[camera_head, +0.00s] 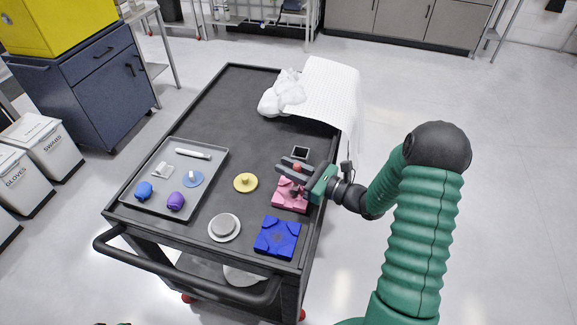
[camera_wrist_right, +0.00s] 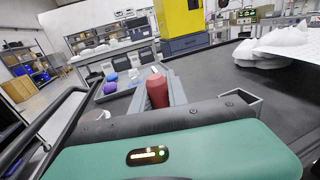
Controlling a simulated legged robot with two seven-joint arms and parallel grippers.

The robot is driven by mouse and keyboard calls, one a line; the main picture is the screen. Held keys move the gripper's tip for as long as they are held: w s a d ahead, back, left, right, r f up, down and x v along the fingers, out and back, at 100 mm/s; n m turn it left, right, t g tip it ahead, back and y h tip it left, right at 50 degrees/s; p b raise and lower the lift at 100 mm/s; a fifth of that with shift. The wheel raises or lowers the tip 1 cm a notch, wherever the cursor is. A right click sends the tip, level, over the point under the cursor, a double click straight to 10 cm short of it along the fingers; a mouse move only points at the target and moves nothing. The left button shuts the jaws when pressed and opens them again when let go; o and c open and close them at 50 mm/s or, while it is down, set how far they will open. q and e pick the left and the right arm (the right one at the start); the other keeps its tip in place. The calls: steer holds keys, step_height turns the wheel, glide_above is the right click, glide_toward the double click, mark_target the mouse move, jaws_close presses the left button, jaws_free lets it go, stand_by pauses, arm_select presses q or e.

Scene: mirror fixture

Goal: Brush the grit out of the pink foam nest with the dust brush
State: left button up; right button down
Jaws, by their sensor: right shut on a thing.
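The pink foam nest (camera_head: 284,204) lies on the right side of the black cart top, behind a blue foam block. My right gripper (camera_head: 291,178) is over the nest and partly covers it. It is shut on a red-handled thing, which I take for the dust brush (camera_wrist_right: 157,90); in the wrist view its red handle stands up between the fingers. The brush's bristles are not clear in either view, and I cannot tell whether they touch the foam. No grit can be made out in the nest at this size.
The blue foam block (camera_head: 278,238), a grey-white disc (camera_head: 224,228), a yellow knobbed disc (camera_head: 245,183) and a small dark square (camera_head: 300,152) lie nearby. A grey tray (camera_head: 137,207) holds several small items. White crumpled cloth (camera_head: 283,93) and a sheet (camera_head: 332,85) lie at the back.

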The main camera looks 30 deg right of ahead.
steer(key=shift+w+a, duration=0.8)
steer(key=shift+w, duration=0.1)
step_height(320, 180, up, 6)
steer(key=p, duration=0.5)
step_height(320, 180, up, 3)
steer(key=p, duration=0.3)
steer(key=shift+f, duration=0.1)
